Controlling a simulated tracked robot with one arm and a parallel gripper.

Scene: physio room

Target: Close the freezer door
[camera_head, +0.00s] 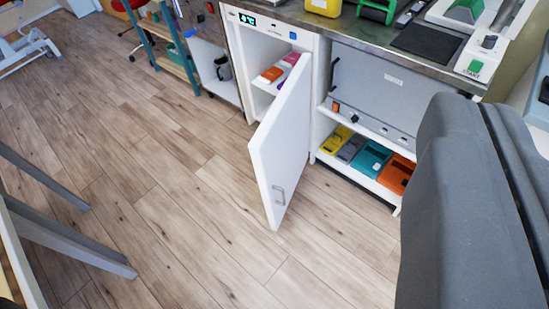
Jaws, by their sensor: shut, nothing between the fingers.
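The freezer (237,60) is a small white unit under the counter, with a lit display on its top front strip. Its white door (287,135) stands wide open, hinged on the right side and swung out over the floor. Inside, orange and purple packs (278,73) lie on a shelf; the door hides part of the inside. My gripper is not in view.
A large dark grey padded shape (465,210) fills the right foreground. Grey legs (70,235) stand at lower left. Right of the freezer, a low shelf holds coloured boxes (371,160). The wooden floor (170,180) before the door is clear.

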